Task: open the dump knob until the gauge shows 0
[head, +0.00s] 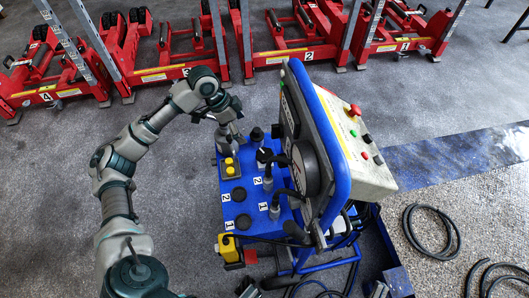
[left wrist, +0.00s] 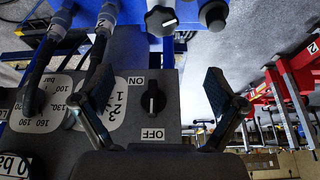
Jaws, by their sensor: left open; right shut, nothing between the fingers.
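My left gripper (head: 230,112) hangs over the far end of the blue pump unit (head: 250,215) in the head view. In the left wrist view its two fingers (left wrist: 160,74) are spread and empty. A black rotary knob (left wrist: 153,98) with ON above and OFF below shows between them on a dark panel. I cannot tell which is the dump knob. A "0 bar" readout (left wrist: 15,166) is cut off at the left edge.
Red numbered jacks (head: 295,50) line the back. The upright control panel (head: 350,145) has a red stop button (head: 353,110). Hoses (left wrist: 60,40) run over white dials (left wrist: 36,105) beside my fingers. Loose black hose (head: 432,230) lies on the floor at right.

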